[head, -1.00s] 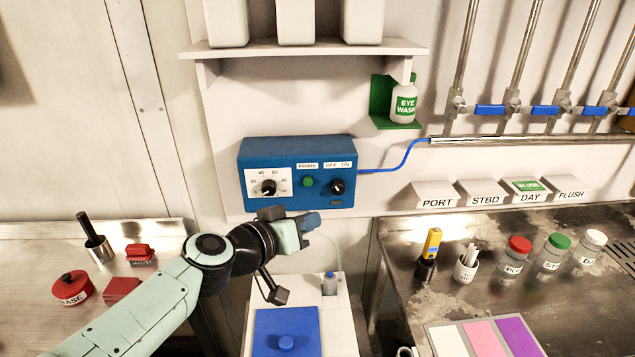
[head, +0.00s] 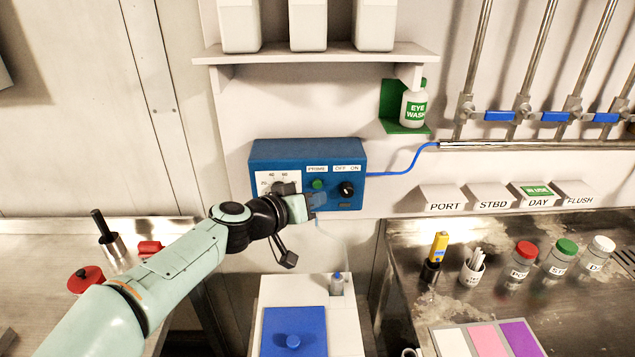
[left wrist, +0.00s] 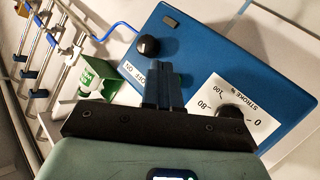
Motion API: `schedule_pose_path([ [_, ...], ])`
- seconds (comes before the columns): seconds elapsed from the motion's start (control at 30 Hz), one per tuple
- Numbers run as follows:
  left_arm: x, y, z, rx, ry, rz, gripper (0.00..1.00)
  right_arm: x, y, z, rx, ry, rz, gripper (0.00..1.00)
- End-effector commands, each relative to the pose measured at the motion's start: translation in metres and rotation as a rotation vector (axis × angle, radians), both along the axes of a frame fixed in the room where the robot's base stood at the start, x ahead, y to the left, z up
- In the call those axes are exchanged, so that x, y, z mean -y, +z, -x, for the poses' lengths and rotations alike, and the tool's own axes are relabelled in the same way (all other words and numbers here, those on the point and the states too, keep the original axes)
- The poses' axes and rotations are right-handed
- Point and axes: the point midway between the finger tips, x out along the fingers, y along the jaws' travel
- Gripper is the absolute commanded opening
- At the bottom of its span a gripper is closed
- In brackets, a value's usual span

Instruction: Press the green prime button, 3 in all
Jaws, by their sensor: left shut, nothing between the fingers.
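The blue control box (head: 261,152) is on the wall, with a green prime button (head: 317,184) under a PRIME label, a black OFF/ON knob (head: 346,189) to its right and a stroke dial on its left. My left gripper (head: 318,200) is shut and empty, just below the green button in the head view. In the left wrist view the shut fingers (left wrist: 163,85) point at the box face (left wrist: 205,50) between the black knob (left wrist: 148,46) and the stroke dial (left wrist: 230,112). The green button is hidden there. I cannot tell whether the fingertips touch it. My right gripper is out of view.
A blue hose (head: 405,165) runs right from the box. An eye wash bottle (head: 414,108) on a green bracket hangs above right. A shelf (head: 315,52) is above. A white unit with a blue lid (head: 275,338) stands below. Jars and signs are on the right bench.

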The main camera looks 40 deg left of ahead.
Motion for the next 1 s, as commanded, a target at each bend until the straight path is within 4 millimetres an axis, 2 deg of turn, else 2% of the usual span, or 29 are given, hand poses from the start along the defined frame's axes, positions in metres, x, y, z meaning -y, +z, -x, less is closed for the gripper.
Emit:
schedule_pose_path([
  [0.23, -0.0079, -0.0011, -0.0094, -0.001, 0.001, 0.001, 0.0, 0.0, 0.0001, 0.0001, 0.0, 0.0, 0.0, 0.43],
  [1.0, -0.0081, -0.0007, -0.0094, 0.0, 0.001, 0.0, 0.0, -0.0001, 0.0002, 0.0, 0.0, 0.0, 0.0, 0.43],
])
